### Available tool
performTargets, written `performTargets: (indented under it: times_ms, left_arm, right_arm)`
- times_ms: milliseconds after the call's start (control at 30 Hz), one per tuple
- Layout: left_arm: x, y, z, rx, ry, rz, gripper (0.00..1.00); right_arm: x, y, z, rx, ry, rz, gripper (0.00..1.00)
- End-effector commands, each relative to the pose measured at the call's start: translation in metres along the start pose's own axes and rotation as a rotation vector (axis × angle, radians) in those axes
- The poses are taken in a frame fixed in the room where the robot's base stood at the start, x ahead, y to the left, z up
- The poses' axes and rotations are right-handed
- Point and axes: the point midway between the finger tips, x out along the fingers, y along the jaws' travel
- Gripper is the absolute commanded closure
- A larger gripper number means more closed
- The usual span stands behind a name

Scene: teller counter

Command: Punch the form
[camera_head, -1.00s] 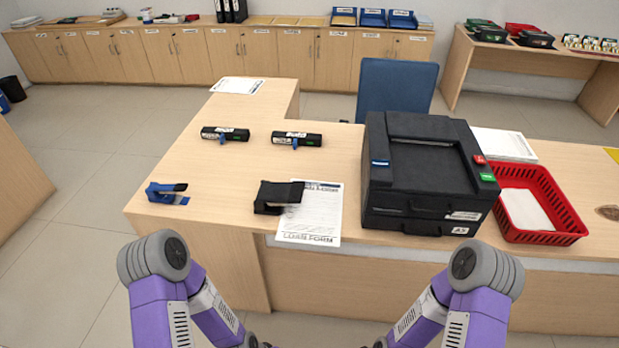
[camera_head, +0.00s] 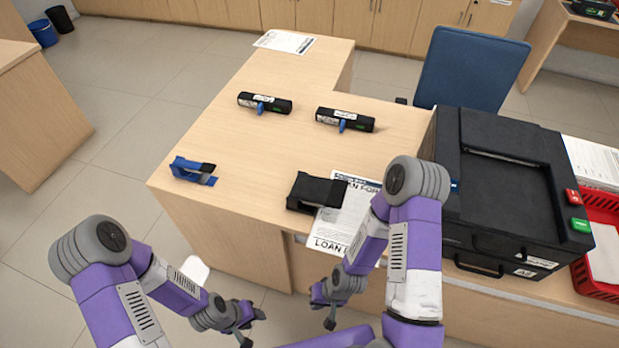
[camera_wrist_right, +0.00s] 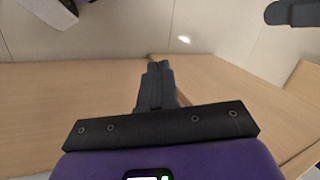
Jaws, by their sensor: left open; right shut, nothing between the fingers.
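A black hole punch (camera_head: 316,191) stands near the front edge of the counter. The loan form (camera_head: 335,233) lies at its right side, with its edge at the punch; whether the sheet sits in the slot cannot be told. My right arm covers part of the form. My left gripper (camera_head: 250,327) is open and empty, low in front of the counter. My right gripper (camera_head: 325,306) is shut and empty, in front of and below the counter edge. Its shut fingers also show in the right wrist view (camera_wrist_right: 157,85).
A blue stapler-like tool (camera_head: 193,171) lies left of the punch. Two black devices with blue levers (camera_head: 264,103) (camera_head: 345,121) lie farther back. A black printer (camera_head: 510,190) stands right, beside a red basket (camera_head: 597,275). The counter's middle is clear.

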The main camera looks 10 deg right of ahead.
Motion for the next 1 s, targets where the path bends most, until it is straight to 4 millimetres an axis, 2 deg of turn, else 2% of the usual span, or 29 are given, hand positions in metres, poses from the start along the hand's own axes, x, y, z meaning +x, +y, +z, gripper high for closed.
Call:
performTargets:
  times_ms: [333,467,667,733,800,967,1000]
  left_arm:
    - [-0.002,0.001,0.001,0.001,-0.001,0.0,0.57]
    - [-0.018,0.007,0.001,0.001,-0.001,0.0,0.57]
    - [-0.064,0.024,0.003,0.001,0.0,0.0,0.57]
    - [-0.082,0.031,0.004,0.001,0.0,0.0,0.57]
    - [-0.093,0.035,0.004,0.001,0.0,0.001,0.57]
    - [-0.089,0.034,0.004,0.001,-0.001,0.0,0.57]
    - [-0.088,0.033,0.004,0.001,-0.001,0.0,0.57]
  right_arm:
    - [-0.002,0.0,0.001,0.002,-0.002,0.001,1.0]
    - [-0.019,-0.006,-0.001,0.006,-0.001,0.0,1.0]
    - [-0.073,-0.027,-0.009,0.039,-0.003,-0.006,1.0]
    - [-0.099,-0.036,-0.021,0.073,-0.005,-0.009,1.0]
    - [-0.131,-0.043,-0.043,0.141,-0.008,-0.005,1.0]
    - [-0.188,-0.039,-0.085,0.325,-0.02,0.063,1.0]
    - [-0.205,-0.037,-0.094,0.374,-0.014,0.09,1.0]
